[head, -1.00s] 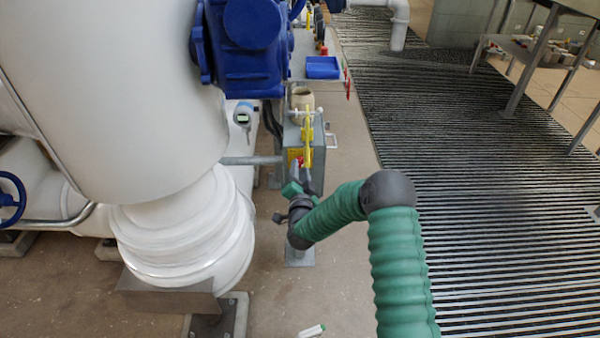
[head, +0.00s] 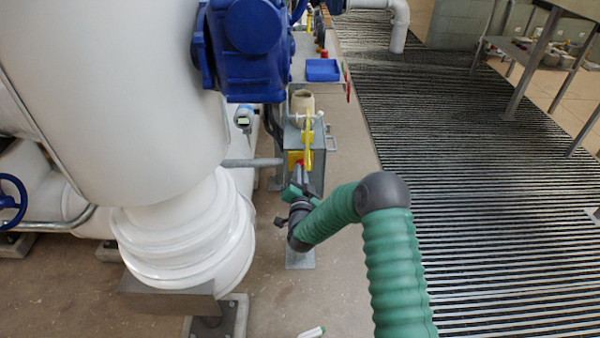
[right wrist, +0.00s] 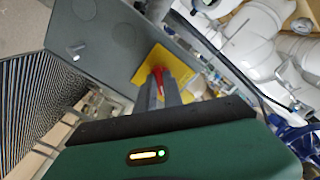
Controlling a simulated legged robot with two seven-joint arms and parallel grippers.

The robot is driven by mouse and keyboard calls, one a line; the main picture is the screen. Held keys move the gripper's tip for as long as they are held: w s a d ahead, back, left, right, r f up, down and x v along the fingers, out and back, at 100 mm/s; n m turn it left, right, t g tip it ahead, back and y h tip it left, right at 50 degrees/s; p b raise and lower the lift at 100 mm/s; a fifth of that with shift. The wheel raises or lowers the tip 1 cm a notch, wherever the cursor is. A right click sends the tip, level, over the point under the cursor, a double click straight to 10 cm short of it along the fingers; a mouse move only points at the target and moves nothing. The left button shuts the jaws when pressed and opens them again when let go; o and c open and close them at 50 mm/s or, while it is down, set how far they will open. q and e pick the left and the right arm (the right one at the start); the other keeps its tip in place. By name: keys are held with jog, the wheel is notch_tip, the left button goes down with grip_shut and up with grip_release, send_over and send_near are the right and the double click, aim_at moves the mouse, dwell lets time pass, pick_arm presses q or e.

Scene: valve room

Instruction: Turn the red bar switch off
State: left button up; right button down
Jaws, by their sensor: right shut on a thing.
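The red bar switch (right wrist: 158,72) sits on a yellow plate (right wrist: 167,62) on the face of a grey box in the right wrist view. In the head view only a bit of red of the switch (head: 299,163) shows in front of the yellow plate. My right gripper (right wrist: 160,90) is shut on the switch, its two dark fingers close together at the red bar. In the head view my right gripper (head: 303,182) reaches the front of the grey box (head: 318,158). The fingers hide part of the switch. My left gripper is not in view.
A yellow handle (head: 308,145) stands above the plate on the box. A large white pipe (head: 185,235) is close on the left. A blue tray (head: 322,69) lies beyond the box. The grated floor (head: 480,200) on the right is open.

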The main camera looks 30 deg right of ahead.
jog(key=shift+s+d+f+n+p, duration=0.1)
jog(key=shift+n+p, duration=1.45)
jog(key=shift+n, duration=2.6)
jog(key=shift+s+f+n+p, duration=0.1)
jog(key=shift+n+p, duration=1.45)
jog(key=shift+n, duration=2.6)
jog(key=c, duration=1.5)
grip_release()
jog(key=shift+w+r, duration=0.1)
jog(key=p+v, duration=0.4)
jog(key=v, duration=1.3)
jog(key=shift+w, duration=0.1)
